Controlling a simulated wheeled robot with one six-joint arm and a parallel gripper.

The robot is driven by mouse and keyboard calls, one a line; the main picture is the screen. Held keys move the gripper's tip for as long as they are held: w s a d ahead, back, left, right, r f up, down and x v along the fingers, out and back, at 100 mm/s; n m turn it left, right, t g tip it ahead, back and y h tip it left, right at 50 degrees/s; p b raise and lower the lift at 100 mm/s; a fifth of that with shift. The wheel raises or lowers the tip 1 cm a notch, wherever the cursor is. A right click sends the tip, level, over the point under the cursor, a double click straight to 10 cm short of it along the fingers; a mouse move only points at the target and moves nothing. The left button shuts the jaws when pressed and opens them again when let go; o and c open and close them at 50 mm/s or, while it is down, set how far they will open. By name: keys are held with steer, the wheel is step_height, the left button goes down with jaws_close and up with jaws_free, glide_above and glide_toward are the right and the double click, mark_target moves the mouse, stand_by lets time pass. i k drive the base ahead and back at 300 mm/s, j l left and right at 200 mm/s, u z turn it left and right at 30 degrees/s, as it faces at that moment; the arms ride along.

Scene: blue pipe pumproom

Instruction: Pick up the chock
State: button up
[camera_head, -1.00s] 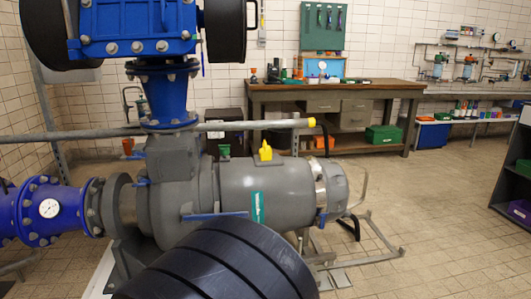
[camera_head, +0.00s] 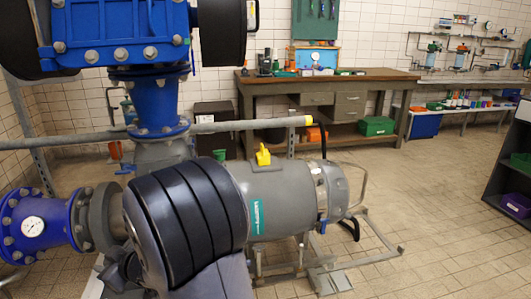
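No object that I can clearly tell to be a chock shows. A small yellow piece (camera_head: 263,155) sits on top of the grey pump motor (camera_head: 275,205); I cannot tell whether it is the chock. A dark ribbed part of my own arm (camera_head: 190,215) stands large in front of the pump and hides its middle. My gripper does not show, so its state and anything in it are hidden.
Blue pipework (camera_head: 120,35) with black wheels rises at left, with a gauge flange (camera_head: 35,228) below. A workbench (camera_head: 330,76) stands against the back wall, and a dark shelf (camera_head: 512,170) at right. The tiled floor (camera_head: 425,185) between them is clear.

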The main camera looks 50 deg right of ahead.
mark_target(263, 157)
steer(key=i+l+z, duration=0.35)
steer(key=z, duration=0.15)
steer(key=i+l+z, duration=0.15)
steer(key=i+z, duration=1.25)
steer(key=k+j, duration=0.05)
steer(key=k, duration=0.1)
